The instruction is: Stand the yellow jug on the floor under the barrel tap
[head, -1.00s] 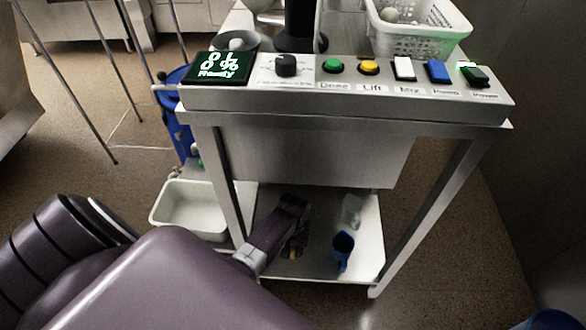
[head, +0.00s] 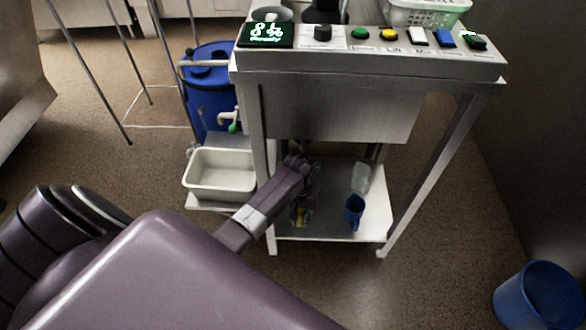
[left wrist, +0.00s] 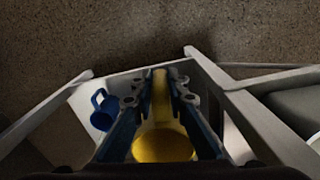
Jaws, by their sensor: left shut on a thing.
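The yellow jug (left wrist: 165,146) is between the fingers of my left gripper (left wrist: 160,100) in the left wrist view, and the gripper is shut on it. In the head view my left gripper (head: 303,196) reaches down over the cart's lower shelf, and only a little yellow of the jug (head: 304,214) shows below it. I cannot tell whether the jug touches the shelf. The blue barrel (head: 210,98) stands left of the cart. Its white tap (head: 228,118) with a green part faces the cart side. My right gripper is out of view.
A white basin (head: 222,190) sits low, in front of the barrel. A blue mug (head: 354,212) and a clear container (head: 361,177) stand on the lower shelf (head: 335,231). Cart legs flank the shelf. A blue bin (head: 540,296) stands at lower right. Metal poles (head: 88,75) rise at left.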

